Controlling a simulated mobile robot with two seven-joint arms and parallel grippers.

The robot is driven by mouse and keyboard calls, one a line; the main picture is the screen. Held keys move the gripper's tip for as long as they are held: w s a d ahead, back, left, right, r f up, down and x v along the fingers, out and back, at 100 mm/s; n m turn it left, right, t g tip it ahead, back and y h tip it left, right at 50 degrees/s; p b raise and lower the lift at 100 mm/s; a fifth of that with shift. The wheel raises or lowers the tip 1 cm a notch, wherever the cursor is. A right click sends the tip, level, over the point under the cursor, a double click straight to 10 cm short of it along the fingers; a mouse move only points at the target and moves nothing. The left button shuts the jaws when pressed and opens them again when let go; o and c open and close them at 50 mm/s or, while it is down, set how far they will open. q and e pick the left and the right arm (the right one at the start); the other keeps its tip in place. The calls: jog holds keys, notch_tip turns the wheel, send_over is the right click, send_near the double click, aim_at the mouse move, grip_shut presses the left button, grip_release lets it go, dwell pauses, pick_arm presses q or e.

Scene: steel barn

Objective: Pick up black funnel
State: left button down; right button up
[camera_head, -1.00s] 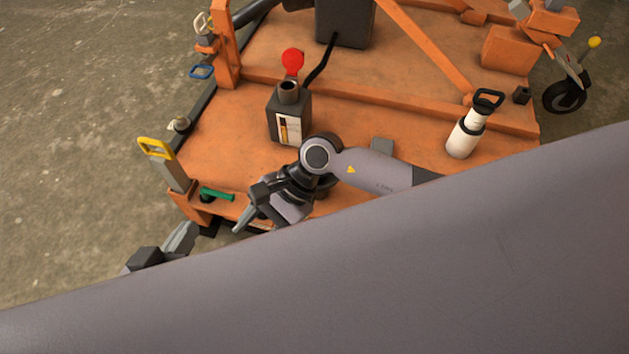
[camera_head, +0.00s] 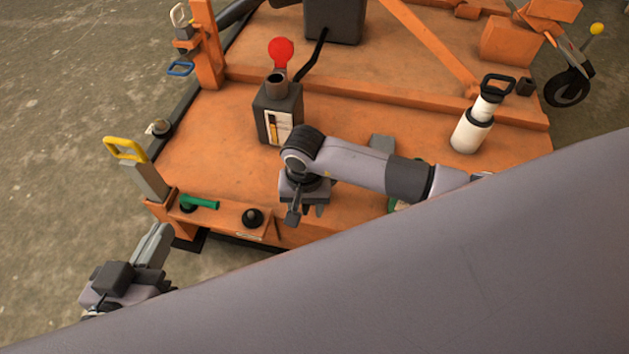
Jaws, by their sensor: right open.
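A small black object with a round flared base, which looks like the black funnel (camera_head: 252,218), sits at the front edge of the orange platform (camera_head: 215,130), beside a green-handled tool (camera_head: 203,202). My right gripper (camera_head: 303,212) is to the right of it, apart from it, pointing down over the platform's front part. It is open, and nothing shows between its fingers. My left gripper (camera_head: 153,246) is low at the left, off the platform's front left corner. Its fingers point up and the gap between them cannot be made out.
A white cylinder with a black handle (camera_head: 472,135) stands at right. A yellow-handled post (camera_head: 147,178) rises at the front left corner. My large grey body part covers the lower right.

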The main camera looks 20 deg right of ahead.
jog(key=shift+f, duration=0.1)
jog(key=shift+c, duration=0.3)
grip_shut()
